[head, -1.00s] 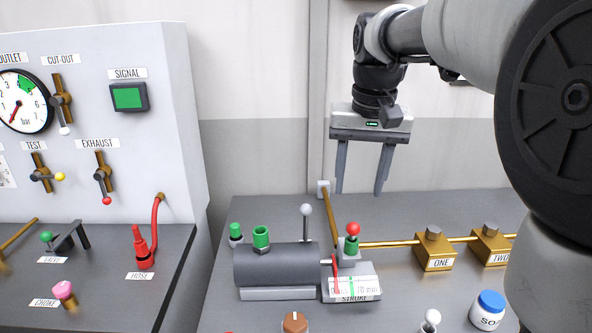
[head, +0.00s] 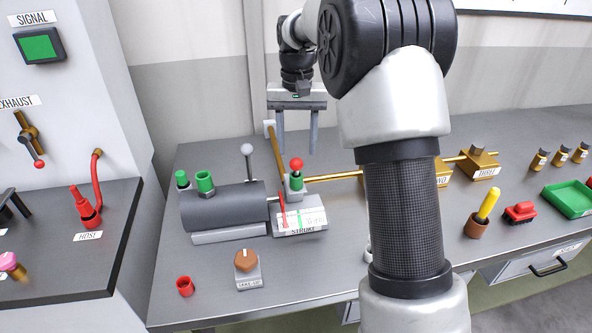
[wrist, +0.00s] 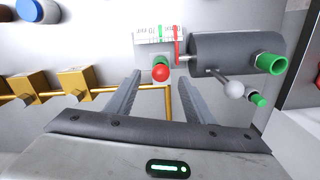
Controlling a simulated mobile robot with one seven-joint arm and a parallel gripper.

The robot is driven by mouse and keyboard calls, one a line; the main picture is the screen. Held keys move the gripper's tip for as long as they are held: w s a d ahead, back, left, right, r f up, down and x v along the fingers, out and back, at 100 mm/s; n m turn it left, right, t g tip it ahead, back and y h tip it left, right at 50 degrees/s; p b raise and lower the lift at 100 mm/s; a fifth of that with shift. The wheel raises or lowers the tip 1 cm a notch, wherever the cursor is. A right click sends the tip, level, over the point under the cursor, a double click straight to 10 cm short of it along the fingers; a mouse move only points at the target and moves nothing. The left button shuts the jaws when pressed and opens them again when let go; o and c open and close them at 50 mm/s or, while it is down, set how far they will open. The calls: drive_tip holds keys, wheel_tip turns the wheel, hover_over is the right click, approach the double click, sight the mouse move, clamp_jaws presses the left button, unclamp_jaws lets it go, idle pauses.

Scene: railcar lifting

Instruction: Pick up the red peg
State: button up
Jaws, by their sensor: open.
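A short red cylinder (head: 185,286), the most peg-like red thing, stands on the bench near its front left edge in the head view. I cannot tell whether its top is hollow. It does not show in the wrist view. My gripper (head: 297,150) is open and empty, pointing down above the back of the bench, well behind and to the right of the red cylinder. In the wrist view, my gripper's fingers (wrist: 161,80) are spread, with a red ball knob (wrist: 160,73) seen between their tips. That knob tops a green fitting (head: 296,182).
A dark grey cylinder (head: 225,207) with green ports and a white-ball lever (head: 247,150) lies behind the red cylinder. A brown knob (head: 246,261) stands right of it. A brass pipe (head: 335,178) runs right to brass blocks. A red hose (head: 97,180) is on the left panel.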

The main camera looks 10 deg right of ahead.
sight(296, 159)
drive_tip(key=shift+w+f, duration=0.2)
drive_tip(key=shift+f, duration=3.2)
drive_tip(key=c, duration=1.1)
